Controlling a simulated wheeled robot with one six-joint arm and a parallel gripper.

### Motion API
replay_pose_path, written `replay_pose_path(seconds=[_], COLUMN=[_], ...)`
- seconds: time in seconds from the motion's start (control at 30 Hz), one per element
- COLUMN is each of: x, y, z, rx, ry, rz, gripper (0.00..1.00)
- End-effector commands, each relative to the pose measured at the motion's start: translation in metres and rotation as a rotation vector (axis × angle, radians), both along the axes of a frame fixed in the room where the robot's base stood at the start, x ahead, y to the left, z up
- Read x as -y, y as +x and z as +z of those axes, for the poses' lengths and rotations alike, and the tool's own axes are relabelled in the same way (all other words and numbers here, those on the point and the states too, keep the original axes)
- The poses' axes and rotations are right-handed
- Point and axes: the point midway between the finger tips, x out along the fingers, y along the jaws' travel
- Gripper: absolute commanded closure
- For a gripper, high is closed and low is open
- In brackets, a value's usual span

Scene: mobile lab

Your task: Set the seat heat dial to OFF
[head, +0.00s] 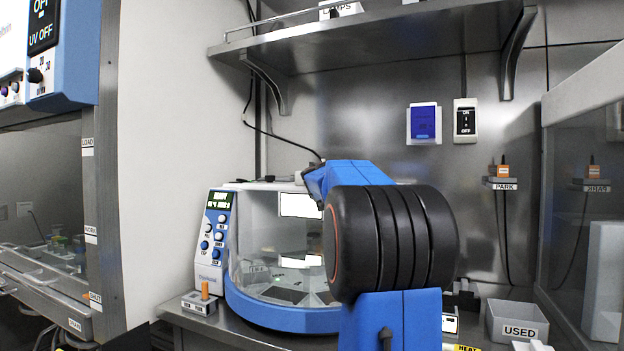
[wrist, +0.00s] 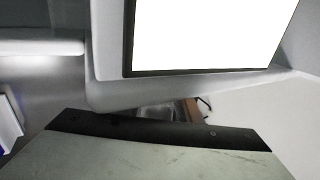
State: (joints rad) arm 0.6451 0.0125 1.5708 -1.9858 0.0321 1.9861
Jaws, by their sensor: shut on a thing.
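No seat heat dial can be made out in either view. At the bottom edge of the head view, a yellow label (head: 466,348) appears to read HEAT and is cut off by the frame. My blue and black arm fills the middle of the head view, just left of that label, and hides what lies behind it. My gripper's fingertips do not show in the head view. The wrist view shows no clear fingers, only a grey-green panel with a black edge (wrist: 160,135) close below the camera, which I cannot identify.
A blue-and-white machine with a clear front (head: 280,318) stands behind my arm on the bench. A grey bin marked USED (head: 517,328) is at the lower right. A metal shelf (head: 380,45) hangs above. A bright white panel (wrist: 210,35) fills the wrist view's top.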

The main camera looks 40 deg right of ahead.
Motion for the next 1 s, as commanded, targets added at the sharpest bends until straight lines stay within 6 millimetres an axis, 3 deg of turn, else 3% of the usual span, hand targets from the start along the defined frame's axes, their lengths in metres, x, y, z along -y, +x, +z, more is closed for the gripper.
replay_pose_path(seconds=[0.1, 0.13, 0.2, 0.63, 1.0], x=[0.000, 0.000, 0.000, -0.005, -0.040], y=[0.000, 0.000, 0.000, -0.006, -0.050], z=[-0.002, -0.002, -0.002, -0.002, -0.001], rx=[-0.002, -0.002, -0.002, -0.002, -0.002], ry=[0.002, 0.002, 0.002, 0.001, 0.001], rz=[0.001, 0.001, 0.001, 0.000, -0.001], gripper=[0.92, 0.62, 0.51, 0.51, 0.51])
